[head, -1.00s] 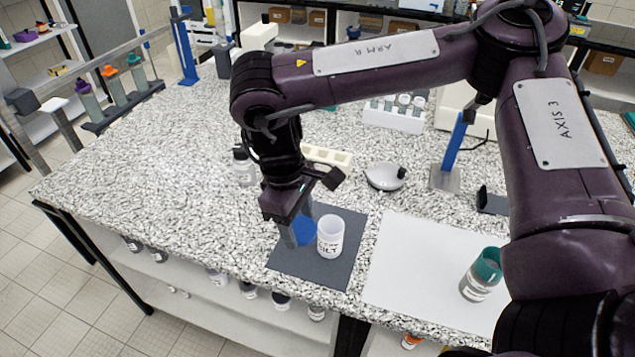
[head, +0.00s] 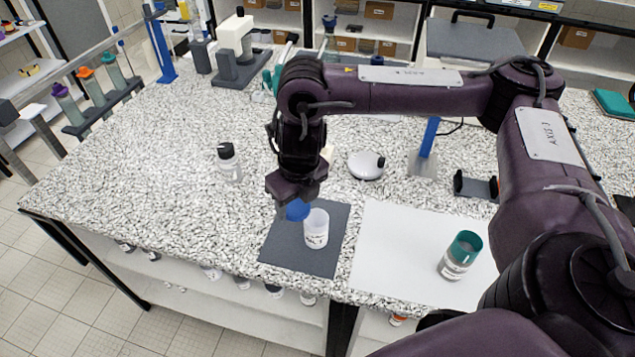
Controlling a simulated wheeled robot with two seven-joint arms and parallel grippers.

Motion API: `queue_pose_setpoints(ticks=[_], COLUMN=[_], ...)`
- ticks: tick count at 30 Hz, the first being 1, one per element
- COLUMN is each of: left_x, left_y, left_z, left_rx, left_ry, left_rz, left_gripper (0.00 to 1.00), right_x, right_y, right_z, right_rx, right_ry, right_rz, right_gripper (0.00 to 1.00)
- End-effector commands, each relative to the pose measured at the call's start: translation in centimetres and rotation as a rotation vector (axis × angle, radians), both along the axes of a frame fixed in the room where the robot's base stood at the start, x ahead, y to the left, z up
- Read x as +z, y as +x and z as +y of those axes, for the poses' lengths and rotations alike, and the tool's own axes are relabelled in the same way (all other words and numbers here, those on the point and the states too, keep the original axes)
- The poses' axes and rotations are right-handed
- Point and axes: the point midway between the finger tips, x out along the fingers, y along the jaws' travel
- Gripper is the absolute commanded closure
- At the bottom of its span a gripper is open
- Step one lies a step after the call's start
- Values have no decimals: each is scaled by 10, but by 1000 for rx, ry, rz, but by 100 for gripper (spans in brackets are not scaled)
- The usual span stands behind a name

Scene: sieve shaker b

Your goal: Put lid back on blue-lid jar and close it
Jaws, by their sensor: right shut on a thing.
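The white jar (head: 316,233) stands upright and open-topped on the dark grey mat (head: 290,257). My right gripper (head: 291,207) points down just left of the jar. It is shut on the blue lid (head: 298,210), which is held at about the height of the jar's rim, beside it to the left. The lid is not over the opening. The gripper partly hides the lid. My left gripper is not in view.
A teal-lidded jar (head: 460,256) stands on the white sheet (head: 385,260) at right. A black-capped bottle (head: 228,160) stands at left. A white bowl (head: 366,166) sits behind the mat.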

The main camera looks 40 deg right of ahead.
Motion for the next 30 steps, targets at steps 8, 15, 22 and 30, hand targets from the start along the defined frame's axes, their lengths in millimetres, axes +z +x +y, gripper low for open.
queue_pose_setpoints(ticks=[8, 15, 22, 30], left_x=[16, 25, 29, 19], left_y=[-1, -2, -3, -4], left_z=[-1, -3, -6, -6], left_rx=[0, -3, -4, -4], left_ry=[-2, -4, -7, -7], left_rz=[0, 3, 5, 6], left_gripper=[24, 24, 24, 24], right_x=[1, 1, -1, -10], right_y=[3, 4, 3, 3], right_z=[-23, -43, -53, -55], right_rx=[611, 1101, 1360, 1405], right_ry=[3, 3, 1, 1], right_rz=[3, 2, 1, 0], right_gripper=[67, 67, 67, 67])
